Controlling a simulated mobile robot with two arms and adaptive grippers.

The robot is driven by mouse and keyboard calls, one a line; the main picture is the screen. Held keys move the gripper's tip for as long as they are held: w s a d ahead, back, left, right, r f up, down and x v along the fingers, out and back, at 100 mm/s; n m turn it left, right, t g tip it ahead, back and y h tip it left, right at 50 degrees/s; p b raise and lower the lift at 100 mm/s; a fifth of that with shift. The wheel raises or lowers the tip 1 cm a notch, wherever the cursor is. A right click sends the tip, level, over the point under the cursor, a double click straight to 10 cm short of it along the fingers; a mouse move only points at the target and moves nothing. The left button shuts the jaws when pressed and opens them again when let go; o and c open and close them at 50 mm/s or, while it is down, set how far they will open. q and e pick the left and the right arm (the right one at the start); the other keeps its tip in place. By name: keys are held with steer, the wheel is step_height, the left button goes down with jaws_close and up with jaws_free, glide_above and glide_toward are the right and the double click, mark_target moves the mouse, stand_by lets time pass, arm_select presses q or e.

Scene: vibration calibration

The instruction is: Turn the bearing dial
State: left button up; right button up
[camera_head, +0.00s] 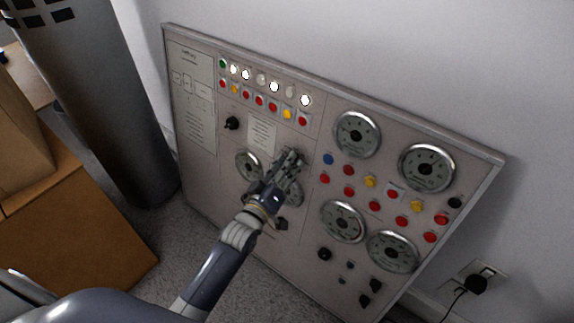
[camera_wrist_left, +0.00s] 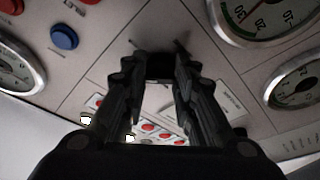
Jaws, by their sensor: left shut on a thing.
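A grey upright control panel (camera_head: 225,190) leans at the wall in the head view. My left gripper (camera_head: 291,160) reaches the panel's middle, just beside two small gauges, and partly covers one of them. In the left wrist view the left gripper (camera_wrist_left: 157,75) has its two fingers shut on a dark knob (camera_wrist_left: 159,64) on the panel face. I take this knob as the bearing dial; its label is not readable. In the head view the knob is hidden by the fingers. My right gripper is not in view.
Large round gauges (camera_head: 357,134), red and yellow buttons and several black knobs (camera_head: 324,254) surround the gripper. Lit lamps (camera_head: 274,87) run along the top left. Cardboard boxes (camera_head: 85,225) and a dark column (camera_head: 110,90) stand left. A plugged cable (camera_head: 475,284) is at right.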

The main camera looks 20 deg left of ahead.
arm_select(q)
steer(key=m+h, duration=0.1)
steer(key=m, duration=0.2)
steer(key=m+h+p, duration=0.1)
steer(key=m, duration=0.3)
steer(key=m+h, duration=0.1)
steer(key=m, duration=0.2)
steer(key=shift+w+a+h+p, duration=0.1)
steer(key=shift+a+h+p, duration=0.2)
steer(key=shift+p, duration=0.1)
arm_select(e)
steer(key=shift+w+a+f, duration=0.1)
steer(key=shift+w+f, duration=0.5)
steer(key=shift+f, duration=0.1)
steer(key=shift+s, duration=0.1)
arm_select(q)
steer(key=o, duration=1.1)
steer(key=shift+f, duration=0.1)
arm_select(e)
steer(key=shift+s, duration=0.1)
